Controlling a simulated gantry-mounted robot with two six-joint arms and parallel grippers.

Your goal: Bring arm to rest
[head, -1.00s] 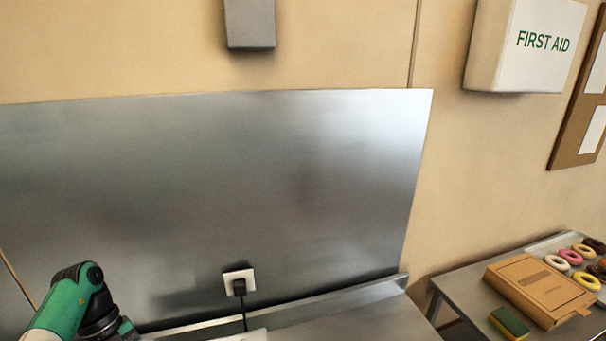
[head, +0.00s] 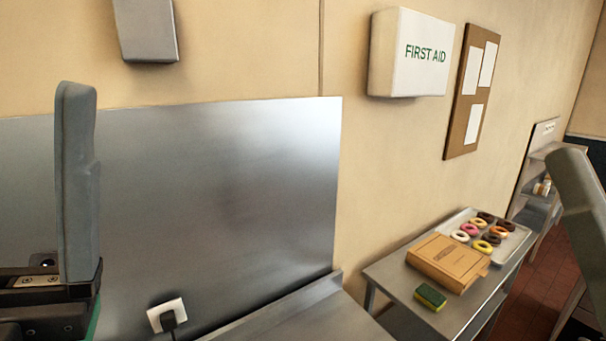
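My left gripper (head: 78,175) is close to the camera at the left edge of the head view. One tall grey finger points up from a black mount, with a bit of green below it. Its other finger cannot be made out, so its opening is unclear. At the right edge, a tilted grey piece (head: 583,195) with a rounded top looks like a finger of my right gripper. The rest of it is cut off by the frame. I see nothing held at either visible finger.
A side table (head: 388,268) at lower right bears a cardboard box (head: 447,262), a sponge (head: 430,297) and a tray of doughnuts (head: 518,238). A steel counter (head: 290,320) runs below a steel backsplash (head: 230,190) with a plugged socket (head: 166,315). A first aid box (head: 411,52) hangs above.

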